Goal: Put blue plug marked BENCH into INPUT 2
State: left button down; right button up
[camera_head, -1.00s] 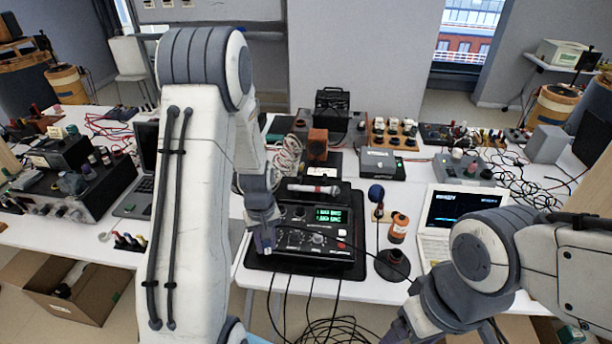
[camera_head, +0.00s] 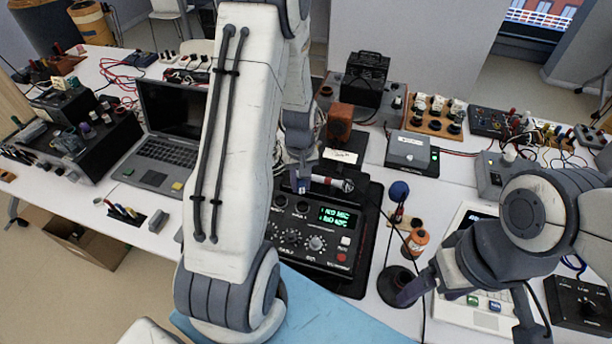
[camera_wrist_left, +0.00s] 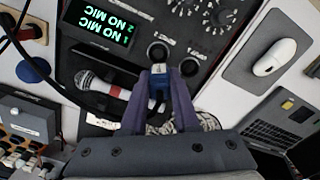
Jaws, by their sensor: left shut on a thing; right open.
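My left gripper (camera_head: 300,184) is shut on a blue plug (camera_wrist_left: 158,86), clear in the left wrist view; its BENCH marking is not readable. The plug is over the back left part of the black mixer (camera_head: 358,270). Two round sockets (camera_wrist_left: 158,52) (camera_wrist_left: 190,66) lie just beyond the plug's tip in the left wrist view, apart from it as far as I can tell. I cannot read which is INPUT 2. The mixer's green display (camera_wrist_left: 100,20) reads NO MIC on both lines. My right gripper (camera_head: 410,290) is open and empty, right of the mixer.
A microphone (camera_wrist_left: 100,84) lies along the mixer's back edge, beside the left gripper. A dark laptop (camera_head: 165,150) stands on the left.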

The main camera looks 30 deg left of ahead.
aim_at(302, 194)
pick_arm(q)
jog(key=shift+w+d+f+b, duration=0.15)
jog(key=shift+d+f+b, duration=0.05)
jog(key=shift+f+b, duration=0.45)
notch_tip(302, 194, down, 4)
jog(key=b, duration=0.3)
jog(key=shift+r, duration=0.2)
jog(key=shift+f+b, duration=0.35)
jog(key=shift+f, duration=0.35)
jog(key=shift+f, duration=0.2)
jog(key=c, duration=0.6)
grip_release()
